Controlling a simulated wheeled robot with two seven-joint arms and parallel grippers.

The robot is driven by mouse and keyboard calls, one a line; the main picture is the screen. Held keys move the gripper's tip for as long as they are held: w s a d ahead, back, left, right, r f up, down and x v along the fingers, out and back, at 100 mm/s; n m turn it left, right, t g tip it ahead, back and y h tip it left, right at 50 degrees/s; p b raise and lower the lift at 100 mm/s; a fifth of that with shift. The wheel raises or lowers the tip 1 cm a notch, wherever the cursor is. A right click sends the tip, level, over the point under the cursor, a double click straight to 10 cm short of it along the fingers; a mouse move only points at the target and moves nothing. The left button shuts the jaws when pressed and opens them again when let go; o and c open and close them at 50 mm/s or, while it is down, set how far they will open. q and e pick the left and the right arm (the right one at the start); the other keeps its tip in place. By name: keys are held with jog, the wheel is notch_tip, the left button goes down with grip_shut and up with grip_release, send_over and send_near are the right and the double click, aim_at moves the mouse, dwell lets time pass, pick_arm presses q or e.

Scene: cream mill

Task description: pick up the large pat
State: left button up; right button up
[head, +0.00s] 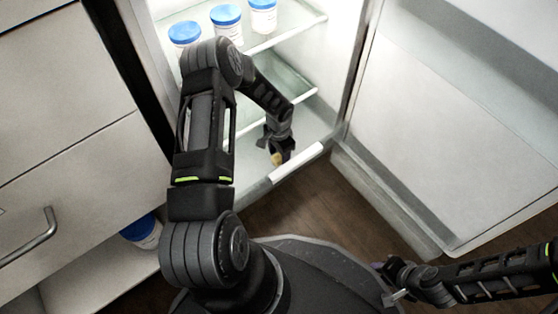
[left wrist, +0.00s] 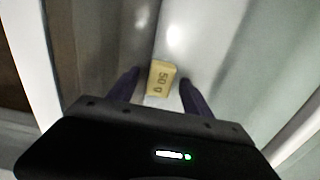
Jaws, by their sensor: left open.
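A yellow block-shaped pat (left wrist: 161,78) marked "50 g" lies between the fingers of my left gripper (left wrist: 163,88) in the left wrist view. The fingers are open, with a gap on each side of the pat. In the head view the pat (head: 277,158) is a small yellow patch at my left gripper (head: 281,156), low in the open fridge near its front edge. The gripper partly hides it there. No second pat shows to compare its size. My right gripper (head: 388,279) is low at the right, and its jaw opening is unclear.
The fridge (head: 310,127) has glass shelves, with several blue-lidded tubs (head: 227,24) at the top. Its open door (head: 450,110) stands to the right. A drawer cabinet (head: 75,165) is at the left, with another blue-lidded tub (head: 142,232) below. Wooden floor (head: 330,205) is clear before the fridge.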

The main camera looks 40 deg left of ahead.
pick_arm(q)
jog(key=shift+c, duration=0.5)
grip_shut()
dwell(0.5)
